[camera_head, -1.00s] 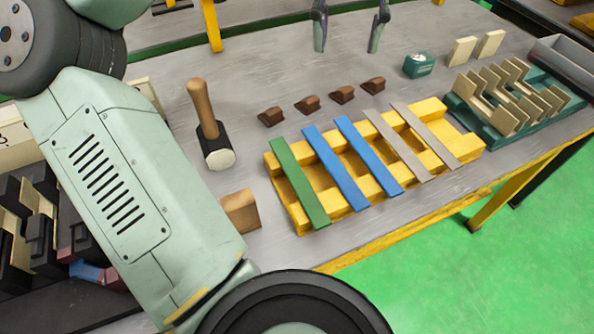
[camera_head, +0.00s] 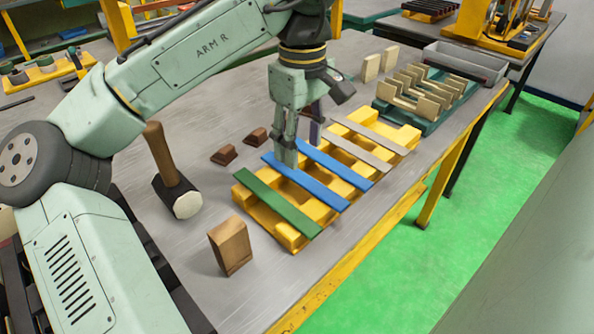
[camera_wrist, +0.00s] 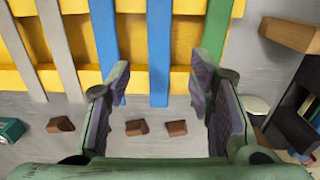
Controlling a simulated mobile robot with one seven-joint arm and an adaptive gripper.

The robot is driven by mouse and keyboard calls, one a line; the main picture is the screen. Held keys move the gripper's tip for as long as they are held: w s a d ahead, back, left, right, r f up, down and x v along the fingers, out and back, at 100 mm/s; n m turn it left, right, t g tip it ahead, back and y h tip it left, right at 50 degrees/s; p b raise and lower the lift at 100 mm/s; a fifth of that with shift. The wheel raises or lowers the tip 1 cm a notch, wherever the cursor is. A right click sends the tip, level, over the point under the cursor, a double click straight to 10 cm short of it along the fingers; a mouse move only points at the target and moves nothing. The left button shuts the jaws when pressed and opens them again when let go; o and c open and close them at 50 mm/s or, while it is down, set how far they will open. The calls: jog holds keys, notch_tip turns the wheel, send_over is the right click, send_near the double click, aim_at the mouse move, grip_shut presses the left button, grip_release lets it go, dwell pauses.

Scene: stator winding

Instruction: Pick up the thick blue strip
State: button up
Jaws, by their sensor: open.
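Two blue strips lie across the yellow rack: one beside the green strip (camera_head: 278,202), one beside the grey strips. I cannot tell clearly which is thicker. My gripper (camera_head: 287,155) points down over the back end of the blue strip beside the green one (camera_head: 318,190). In the wrist view, my open gripper (camera_wrist: 160,75) has that blue strip (camera_wrist: 160,45) lined up between its fingers, with nothing held. The other blue strip (camera_head: 340,167) is near the left finger in the wrist view (camera_wrist: 106,40). The height of the fingertips above the strips is unclear.
The yellow rack (camera_head: 291,241) also bears two grey strips (camera_head: 360,152). A green holder with beige pieces (camera_head: 425,90) is at right.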

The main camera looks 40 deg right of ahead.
aim_at(300, 177)
jog(key=shift+w+f+p, duration=0.15)
jog(key=shift+f+p, duration=0.5)
jog(key=shift+f, duration=2.45)
jog(key=shift+c, duration=0.3)
grip_shut()
